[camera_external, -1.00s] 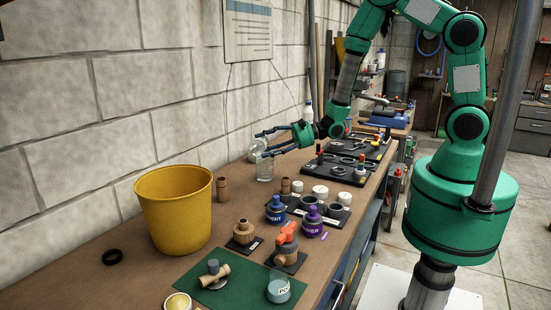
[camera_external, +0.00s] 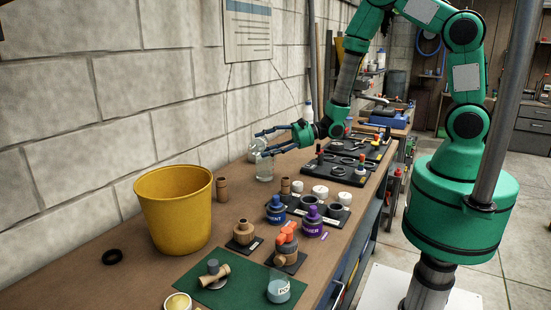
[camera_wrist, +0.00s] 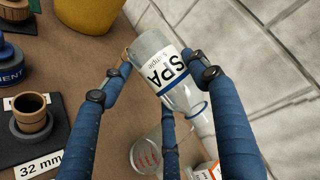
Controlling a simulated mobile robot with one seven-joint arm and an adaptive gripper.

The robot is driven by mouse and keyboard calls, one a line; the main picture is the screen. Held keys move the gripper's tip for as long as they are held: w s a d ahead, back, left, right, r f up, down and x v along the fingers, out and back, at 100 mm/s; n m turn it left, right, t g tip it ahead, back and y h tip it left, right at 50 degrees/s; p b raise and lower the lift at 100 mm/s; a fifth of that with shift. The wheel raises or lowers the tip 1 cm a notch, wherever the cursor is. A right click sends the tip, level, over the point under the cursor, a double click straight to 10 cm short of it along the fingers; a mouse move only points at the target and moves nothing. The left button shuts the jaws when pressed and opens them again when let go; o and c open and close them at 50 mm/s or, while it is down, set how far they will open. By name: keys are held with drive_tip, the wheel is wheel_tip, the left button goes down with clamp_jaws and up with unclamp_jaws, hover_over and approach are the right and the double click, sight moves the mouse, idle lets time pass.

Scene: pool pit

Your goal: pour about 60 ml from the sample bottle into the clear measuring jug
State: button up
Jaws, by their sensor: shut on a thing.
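My gripper (camera_wrist: 163,72) is shut on the sample bottle (camera_wrist: 148,48), a clear bottle with a white and blue label reading SPA sample. In the wrist view the bottle lies tilted between the fingers, with its blue-ringed mouth at the lower right. The clear measuring jug (camera_wrist: 147,156), with red markings, shows below it, partly hidden by a finger. I cannot tell the liquid level in either, or whether any liquid is flowing.
A yellow bucket (camera_external: 174,208) stands nearer the camera on the bench (camera_external: 130,285), with blue and purple bottles (camera_external: 276,210) and dark trays to its right. The block wall (camera_external: 120,110) is close on the left. An orange-and-white box (camera_wrist: 207,171) shows beside the jug.

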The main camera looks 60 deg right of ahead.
drive_tip(key=shift+f+n+b, duration=0.3)
drive_tip(key=shift+f+b, duration=0.1)
drive_tip(key=shift+b, duration=0.15)
drive_tip(key=shift+a+r+n+h+b, duration=0.15)
drive_tip(key=shift+r+n+h+b, duration=0.1)
drive_tip(key=shift+n+h+b, duration=0.45)
drive_tip(key=shift+s+a+f+b, duration=0.15)
drive_tip(key=shift+f+b, duration=0.2)
drive_tip(key=shift+b, duration=0.2)
drive_tip(key=shift+r, duration=0.1)
drive_tip(key=shift+a+n+b, duration=0.1)
drive_tip(key=shift+n+b, duration=0.2)
drive_tip(key=shift+a+f+n+h+b, duration=0.1)
drive_tip(key=shift+f+n+h+b, duration=0.25)
drive_tip(key=shift+b, duration=0.2)
drive_tip(key=shift+f, duration=0.2)
